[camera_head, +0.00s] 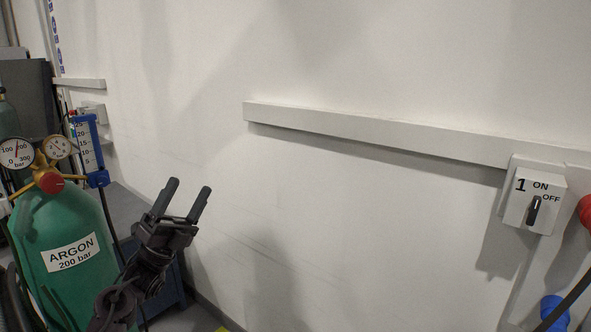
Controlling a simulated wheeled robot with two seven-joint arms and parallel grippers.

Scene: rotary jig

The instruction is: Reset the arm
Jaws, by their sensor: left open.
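My left gripper (187,198) is in the lower left of the head view. Its two dark fingers point up and are apart, with nothing between them. It is in front of the white wall, to the right of a green gas cylinder. My right gripper is not in view. No rotary jig shows in this view.
The green argon cylinder (85,235) with gauges and a blue flow meter (90,150) stands at the left. A switch box (533,198) marked 1, ON and OFF is on the wall at the right, below a grey rail (370,132). The wall between is clear.

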